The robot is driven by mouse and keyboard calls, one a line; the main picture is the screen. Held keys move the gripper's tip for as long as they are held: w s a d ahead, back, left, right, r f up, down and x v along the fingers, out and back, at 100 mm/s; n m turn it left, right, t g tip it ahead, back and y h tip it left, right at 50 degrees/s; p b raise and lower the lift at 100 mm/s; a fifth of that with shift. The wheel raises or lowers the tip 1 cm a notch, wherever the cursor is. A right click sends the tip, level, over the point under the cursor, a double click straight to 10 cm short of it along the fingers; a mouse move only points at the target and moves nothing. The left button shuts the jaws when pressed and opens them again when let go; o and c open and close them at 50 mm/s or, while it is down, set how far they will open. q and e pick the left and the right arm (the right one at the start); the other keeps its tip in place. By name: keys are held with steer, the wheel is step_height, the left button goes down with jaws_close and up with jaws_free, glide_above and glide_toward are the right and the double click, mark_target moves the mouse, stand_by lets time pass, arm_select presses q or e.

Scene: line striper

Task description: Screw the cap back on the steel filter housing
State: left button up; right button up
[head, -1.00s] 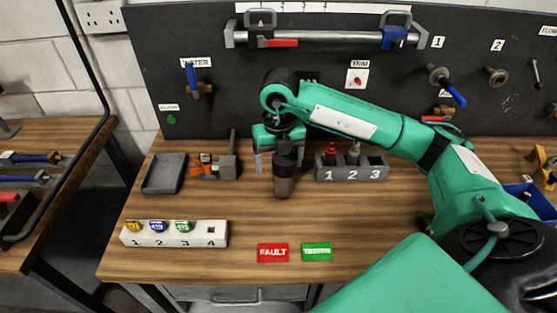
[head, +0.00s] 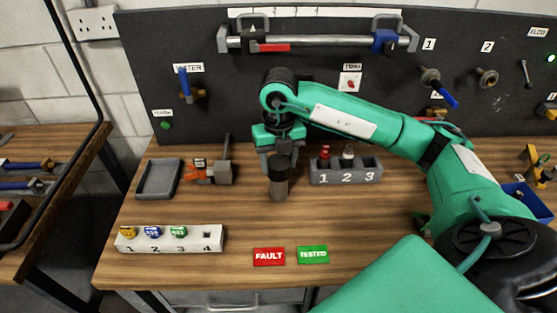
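The filter housing (head: 279,189) stands upright on the wooden bench, a small brownish-grey cylinder. A dark cap (head: 281,164) sits at its top; I cannot tell whether it is threaded on or only resting there. My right gripper (head: 280,158) points down over it, with its fingers on both sides of the dark cap. The fingers look close to the cap, but I cannot tell whether they press on it. My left gripper is not in view.
A grey rack (head: 346,172) stands close on the right, a clamp-like tool (head: 212,172) and grey tray (head: 158,180) on the left. A white numbered block (head: 170,240), red FAULT card (head: 269,257) and green TESTED card (head: 313,255) lie in front. Bench between is clear.

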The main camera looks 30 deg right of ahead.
steer(key=shift+a, duration=0.1)
steer(key=shift+c, duration=0.5)
steer(key=m, duration=0.4)
steer(key=shift+m+p, duration=0.3)
steer(key=shift+p, duration=0.05)
steer(key=m+p, duration=0.1)
steer(key=m, duration=0.3)
steer(key=shift+m, duration=0.3)
steer(key=m+p, duration=0.1)
steer(key=m, duration=0.1)
steer(key=shift+a+m, duration=0.1)
steer(key=shift+m, duration=0.3)
steer(key=shift+f+m, duration=0.1)
steer(key=shift+m, duration=0.8)
